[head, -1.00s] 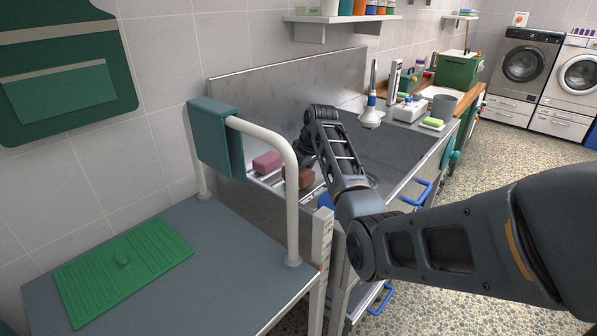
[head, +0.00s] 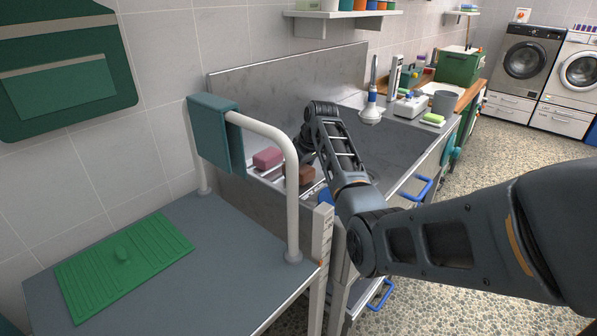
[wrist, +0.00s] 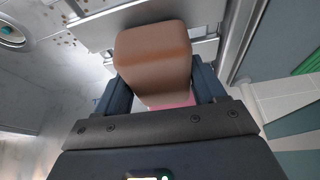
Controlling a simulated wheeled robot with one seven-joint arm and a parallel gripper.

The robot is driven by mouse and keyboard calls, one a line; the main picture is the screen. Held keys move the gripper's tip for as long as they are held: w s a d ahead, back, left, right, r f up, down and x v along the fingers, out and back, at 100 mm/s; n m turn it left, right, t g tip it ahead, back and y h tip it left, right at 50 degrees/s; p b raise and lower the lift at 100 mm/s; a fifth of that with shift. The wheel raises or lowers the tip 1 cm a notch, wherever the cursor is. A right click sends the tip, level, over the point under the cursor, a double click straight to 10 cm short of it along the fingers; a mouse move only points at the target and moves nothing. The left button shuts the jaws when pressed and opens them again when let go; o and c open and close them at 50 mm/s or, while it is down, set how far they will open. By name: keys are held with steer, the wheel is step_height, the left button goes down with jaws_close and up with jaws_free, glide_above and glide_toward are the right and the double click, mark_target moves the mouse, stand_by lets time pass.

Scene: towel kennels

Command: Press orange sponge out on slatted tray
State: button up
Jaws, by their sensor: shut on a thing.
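A brown-orange sponge (wrist: 152,55) is between the two fingers of my gripper (wrist: 160,88), which is shut on it. In the head view the sponge (head: 306,174) shows at the left end of the sink, partly behind the white rail, and my arm hides most of the gripper. Pale slats (wrist: 205,48), apparently of the slatted tray, lie beyond the sponge in the wrist view. I cannot tell whether the sponge touches them. A pink sponge (head: 267,159) sits just left of the orange one. Part of something pink (wrist: 172,100) shows behind the held sponge in the wrist view.
A white rail (head: 291,200) with a teal cloth (head: 215,135) stands between the grey table (head: 215,260) and the sink (head: 395,150). A green ribbed mat (head: 122,258) lies on the table. A tap (head: 371,105) stands behind the sink. Blue handles (head: 420,190) project in front.

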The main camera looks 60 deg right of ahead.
steer(key=shift+s+a+f, duration=0.1)
steer(key=shift+f, duration=0.5)
stand_by(1.1)
steer(key=shift+r, duration=0.1)
steer(key=shift+r+p, duration=1.9)
steer(key=shift+r, duration=1.7)
